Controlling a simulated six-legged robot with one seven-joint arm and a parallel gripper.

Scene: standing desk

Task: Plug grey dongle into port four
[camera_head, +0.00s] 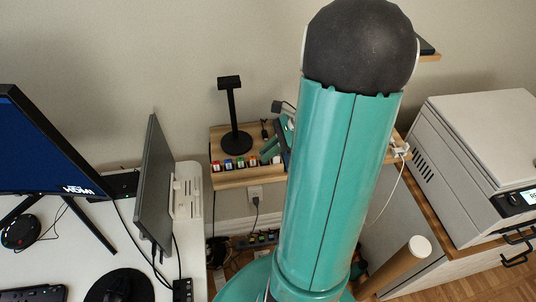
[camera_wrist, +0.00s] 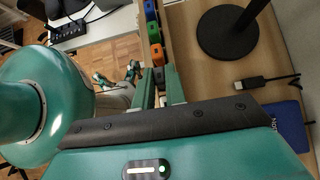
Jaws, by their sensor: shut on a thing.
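The grey dongle (camera_wrist: 158,76) stands at the end of a row of coloured dongles along the front edge of a wooden shelf. In the wrist view my gripper (camera_wrist: 160,86) has one finger on each side of it and is shut on it. The fingers hide much of the dongle. In the head view my gripper (camera_head: 268,151) is at the right end of the row, low over the shelf. A small black block that looks like a hub (camera_head: 182,290) sits on the white desk's edge; it also shows in the wrist view (camera_wrist: 68,32). Its port numbers cannot be read.
Orange (camera_wrist: 157,55), green (camera_wrist: 153,32) and blue (camera_wrist: 150,8) dongles stand close beside the grey one. A black stand (camera_head: 234,115) rises behind them on the shelf (camera_head: 232,181). A monitor (camera_head: 154,190) stands on the desk (camera_head: 190,232) left of the shelf, with a gap between.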

